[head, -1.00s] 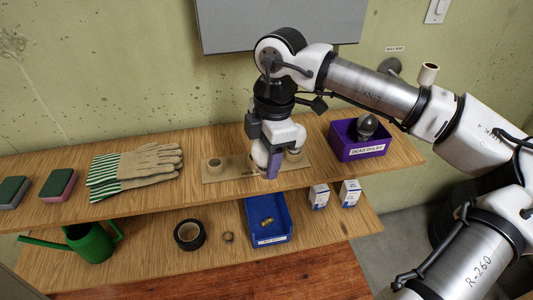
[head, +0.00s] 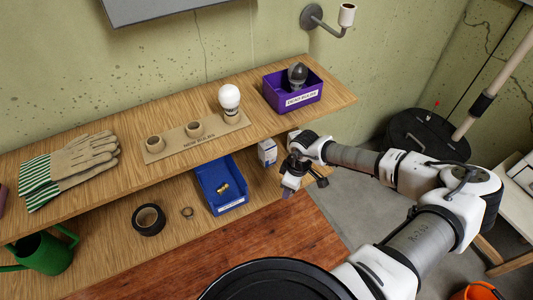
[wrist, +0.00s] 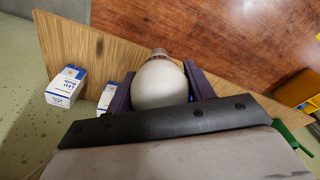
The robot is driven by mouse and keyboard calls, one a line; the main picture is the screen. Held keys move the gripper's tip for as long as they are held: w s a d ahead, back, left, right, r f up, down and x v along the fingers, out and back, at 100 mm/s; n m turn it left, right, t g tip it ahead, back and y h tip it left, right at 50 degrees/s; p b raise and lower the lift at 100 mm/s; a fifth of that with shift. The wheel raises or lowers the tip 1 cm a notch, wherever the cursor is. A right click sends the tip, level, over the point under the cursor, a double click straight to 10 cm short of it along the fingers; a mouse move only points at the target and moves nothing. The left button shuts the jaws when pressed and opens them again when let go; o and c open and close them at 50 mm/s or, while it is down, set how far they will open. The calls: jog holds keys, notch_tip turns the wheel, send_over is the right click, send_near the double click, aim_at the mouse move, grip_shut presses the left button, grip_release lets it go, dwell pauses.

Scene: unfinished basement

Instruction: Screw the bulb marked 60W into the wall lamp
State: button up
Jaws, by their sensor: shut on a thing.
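My gripper (head: 288,188) is in front of the shelves, to the right of the blue bin. In the wrist view my gripper (wrist: 160,78) is shut on a white bulb (wrist: 161,86), its metal screw base pointing away from the palm. No marking is readable on it. A second white bulb (head: 229,97) stands upright in the right end of the cardboard holder (head: 175,147); its print is too small to read. The holder's other two cups are empty. The wall lamp (head: 314,17) has an arm and a pale, upward-facing socket (head: 347,15) with no bulb seen in it.
A purple bin (head: 292,98) labelled for dead bulbs holds a dark bulb on the upper shelf. Gloves (head: 75,165) lie left. The lower shelf holds a blue bin (head: 221,187), black tape (head: 148,219) and small boxes (head: 267,152). The wall around the lamp is clear.

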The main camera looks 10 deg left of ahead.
jog(key=w+d+f+m, duration=0.2)
jog(key=d+f+m, duration=0.1)
jog(key=f, duration=0.6)
jog(key=shift+w+d+f, duration=0.2)
jog(key=shift+w+d, duration=0.05)
jog(key=shift+d, duration=0.15)
